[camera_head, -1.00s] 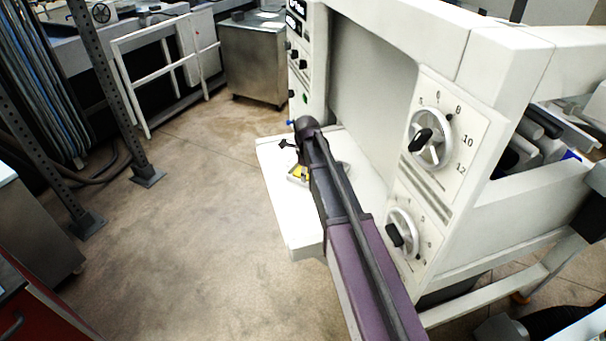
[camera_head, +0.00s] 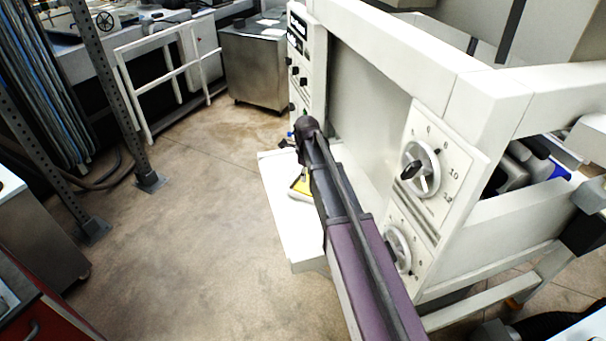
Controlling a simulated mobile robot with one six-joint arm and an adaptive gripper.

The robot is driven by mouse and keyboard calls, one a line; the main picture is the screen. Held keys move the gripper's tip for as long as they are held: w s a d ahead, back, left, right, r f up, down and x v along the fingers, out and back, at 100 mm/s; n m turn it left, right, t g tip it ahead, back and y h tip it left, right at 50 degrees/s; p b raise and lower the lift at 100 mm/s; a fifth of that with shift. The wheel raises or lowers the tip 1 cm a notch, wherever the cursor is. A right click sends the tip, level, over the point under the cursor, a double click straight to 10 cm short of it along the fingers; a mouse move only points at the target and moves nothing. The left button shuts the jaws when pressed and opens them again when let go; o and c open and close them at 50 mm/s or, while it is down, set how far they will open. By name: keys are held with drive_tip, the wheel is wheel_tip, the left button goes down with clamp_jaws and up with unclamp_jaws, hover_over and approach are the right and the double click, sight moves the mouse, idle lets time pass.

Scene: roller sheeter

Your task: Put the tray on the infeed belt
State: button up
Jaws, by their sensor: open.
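The white infeed belt (camera_head: 285,215) juts out low from the front of the white sheeter. My arm reaches over it from the bottom right and hides much of it. My gripper (camera_head: 286,143) shows only as a small dark part left of the wrist, above the far end of the belt; its jaws are open, and most of it is hidden. A small yellow and pale thing (camera_head: 302,186) shows beside my arm over the belt. I cannot tell whether it is part of the tray. No whole tray is clearly visible.
The sheeter's panel with dials (camera_head: 421,170) stands close right of my arm. A steel cabinet (camera_head: 255,65) and a white rail frame (camera_head: 165,80) stand at the back. A perforated post (camera_head: 115,90) stands at left. The floor left of the belt is clear.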

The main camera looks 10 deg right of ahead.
drive_tip(key=shift+r, duration=0.15)
idle(0.6)
drive_tip(key=shift+s, duration=0.1)
drive_tip(key=s+d+n, duration=0.2)
drive_tip(key=s+n, duration=0.9)
drive_tip(key=n, duration=0.1)
drive_tip(key=s+d+n, duration=0.2)
drive_tip(key=s+n, duration=1)
drive_tip(key=n, duration=0.1)
drive_tip(key=shift+s, duration=0.2)
